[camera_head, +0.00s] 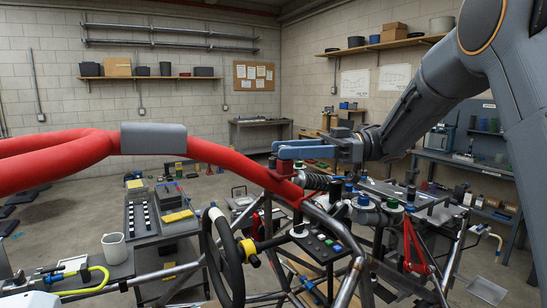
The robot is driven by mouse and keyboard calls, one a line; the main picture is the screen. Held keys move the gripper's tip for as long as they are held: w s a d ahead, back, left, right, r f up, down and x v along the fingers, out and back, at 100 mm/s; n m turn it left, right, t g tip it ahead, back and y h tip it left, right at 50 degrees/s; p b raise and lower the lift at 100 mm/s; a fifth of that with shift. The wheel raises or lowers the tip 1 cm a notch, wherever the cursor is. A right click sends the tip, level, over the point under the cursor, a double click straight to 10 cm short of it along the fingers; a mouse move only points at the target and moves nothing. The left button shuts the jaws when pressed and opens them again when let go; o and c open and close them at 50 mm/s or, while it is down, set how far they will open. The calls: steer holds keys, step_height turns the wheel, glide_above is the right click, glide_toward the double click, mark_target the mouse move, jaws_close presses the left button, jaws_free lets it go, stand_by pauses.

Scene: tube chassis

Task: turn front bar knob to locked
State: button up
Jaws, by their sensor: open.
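My gripper (279,149) comes in from the right with its blue fingers pointing left, just above the red padded front bar. The fingers look parted, with nothing clearly held between them. A small dark red knob-like part (284,167) stands on the bar right below the fingertips; it is probably the front bar knob. I cannot tell whether the fingers touch or straddle it. Its turn position and any locked marking are too small to read. The red front bar (240,166) runs from the left edge and slopes down to the right.
A grey pad (153,138) wraps the bar. A black steering wheel (222,258) and a button panel (323,248) sit below the bar. A white mug (114,248) stands at lower left.

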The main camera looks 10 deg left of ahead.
steer(key=v, duration=0.2)
steer(key=shift+w+d+b, duration=0.1)
steer(key=shift+d+b, duration=0.25)
steer(key=shift+d, duration=0.05)
